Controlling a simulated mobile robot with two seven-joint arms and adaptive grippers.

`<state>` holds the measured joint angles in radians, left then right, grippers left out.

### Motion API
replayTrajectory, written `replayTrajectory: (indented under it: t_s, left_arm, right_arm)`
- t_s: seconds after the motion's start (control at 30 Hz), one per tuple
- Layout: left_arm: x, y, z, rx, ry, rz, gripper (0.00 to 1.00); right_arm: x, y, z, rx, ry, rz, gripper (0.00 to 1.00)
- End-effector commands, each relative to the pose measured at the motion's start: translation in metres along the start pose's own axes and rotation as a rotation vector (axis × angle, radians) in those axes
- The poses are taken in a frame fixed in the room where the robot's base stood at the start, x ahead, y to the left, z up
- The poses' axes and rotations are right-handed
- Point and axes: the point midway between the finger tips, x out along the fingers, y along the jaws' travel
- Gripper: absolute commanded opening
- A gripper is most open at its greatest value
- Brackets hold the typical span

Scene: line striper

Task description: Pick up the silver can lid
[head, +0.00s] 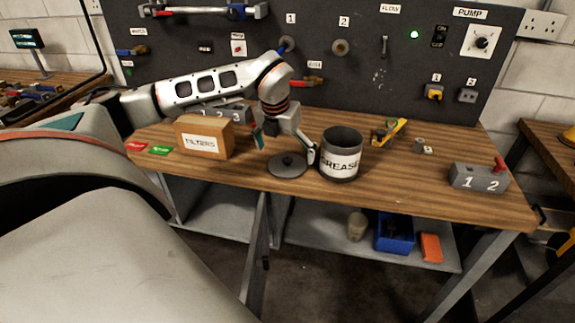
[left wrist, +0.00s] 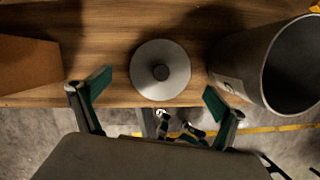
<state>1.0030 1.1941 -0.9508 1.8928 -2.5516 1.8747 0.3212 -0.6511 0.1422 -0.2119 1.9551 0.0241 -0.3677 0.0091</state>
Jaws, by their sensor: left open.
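The silver can lid (head: 288,165) is a round grey disc with a dark knob in its middle. It lies flat on the wooden bench near the front edge, left of the grease can. In the left wrist view the lid (left wrist: 160,70) shows from above, ahead of the fingertips and between their lines. My left gripper (head: 285,146) is open and empty, pointing down above the lid; its two spread fingers (left wrist: 155,90) also show in the wrist view. No contact with the lid is visible.
The open grease can (head: 340,160) stands close on the right of the lid. The filters box (head: 204,138) is on the left. A grey block with a red lever (head: 480,177) sits at the right. The pegboard (head: 350,75) rises behind; the bench's front edge is near.

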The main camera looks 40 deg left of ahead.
Motion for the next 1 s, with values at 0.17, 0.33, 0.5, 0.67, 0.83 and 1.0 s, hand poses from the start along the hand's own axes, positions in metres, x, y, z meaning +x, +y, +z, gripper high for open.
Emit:
replayTrajectory:
  t_s: [0.17, 0.33, 0.5, 0.67, 0.83, 1.0]
  left_arm:
    - [0.025, -0.002, -0.001, 0.001, 0.003, 0.000, 0.97]
    - [0.033, -0.001, -0.001, 0.000, 0.000, 0.000, 0.97]
    - [0.032, -0.002, -0.001, 0.001, 0.000, 0.000, 0.97]
    - [0.032, -0.002, -0.001, 0.001, 0.000, 0.000, 0.56]
    - [0.033, -0.002, -0.002, 0.001, 0.003, 0.001, 0.12]
    - [0.035, -0.002, -0.004, 0.002, 0.008, 0.002, 0.01]
  right_arm:
    - [-0.001, 0.001, -0.003, 0.000, 0.003, 0.001, 0.40]
    - [-0.001, 0.001, -0.006, 0.000, 0.009, 0.002, 0.40]
    - [-0.001, 0.001, -0.008, 0.001, 0.013, 0.002, 0.40]
    - [0.000, 0.001, -0.009, 0.002, 0.014, 0.002, 0.40]
    - [0.000, 0.001, -0.008, 0.003, 0.013, 0.002, 0.40]
    - [0.000, 0.000, -0.006, 0.003, 0.009, 0.001, 0.40]
